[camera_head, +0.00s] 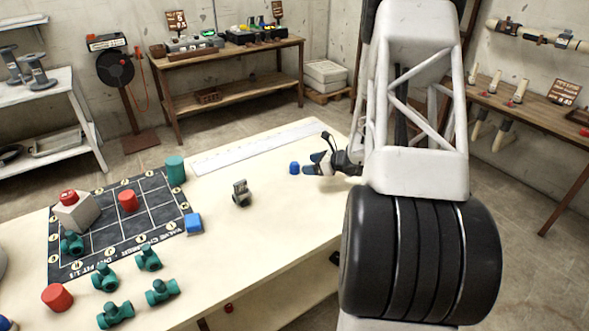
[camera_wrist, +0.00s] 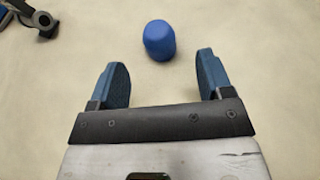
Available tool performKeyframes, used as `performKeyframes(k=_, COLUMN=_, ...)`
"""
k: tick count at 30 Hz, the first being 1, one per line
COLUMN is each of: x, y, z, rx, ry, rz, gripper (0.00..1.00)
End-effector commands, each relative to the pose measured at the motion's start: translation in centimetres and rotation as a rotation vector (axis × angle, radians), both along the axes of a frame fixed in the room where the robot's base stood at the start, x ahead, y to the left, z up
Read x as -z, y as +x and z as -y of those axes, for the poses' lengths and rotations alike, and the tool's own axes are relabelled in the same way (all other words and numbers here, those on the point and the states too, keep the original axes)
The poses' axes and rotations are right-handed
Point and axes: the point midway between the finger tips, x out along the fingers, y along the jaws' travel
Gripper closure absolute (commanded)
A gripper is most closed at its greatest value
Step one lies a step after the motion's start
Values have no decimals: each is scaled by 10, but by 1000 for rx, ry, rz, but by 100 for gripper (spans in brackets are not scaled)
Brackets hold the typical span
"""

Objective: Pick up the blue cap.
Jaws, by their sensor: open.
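The blue cap (camera_head: 294,168) is a small rounded piece on the cream table (camera_head: 290,235), left of my gripper in the head view. My gripper (camera_head: 312,164) is low over the table with its fingers pointing toward the cap. In the wrist view the cap (camera_wrist: 159,40) lies just beyond the two blue fingertips, roughly centred between them. The fingers (camera_wrist: 163,70) are spread open and hold nothing. The cap looks apart from both fingers.
A metal clamp-like piece (camera_head: 241,193) stands left of the cap. A dark grid mat (camera_head: 104,208) carries red and teal parts, with a blue block (camera_head: 193,223) at its right edge. Green valves (camera_head: 148,258) sit in front. A long white ruler (camera_head: 255,146) lies along the back edge.

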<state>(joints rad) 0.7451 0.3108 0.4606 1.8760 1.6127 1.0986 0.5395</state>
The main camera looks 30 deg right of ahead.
Motion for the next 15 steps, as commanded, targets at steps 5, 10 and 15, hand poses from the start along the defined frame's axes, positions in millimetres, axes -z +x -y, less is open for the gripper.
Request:
performKeyframes(k=5, x=5, y=10, z=-7, rx=-1, ry=0, rz=0, gripper=27)
performKeyframes(k=10, x=6, y=12, z=-8, rx=0, ry=-1, rz=0, gripper=27)
performKeyframes(k=15, x=6, y=12, z=-8, rx=0, ry=-1, rz=0, gripper=27)
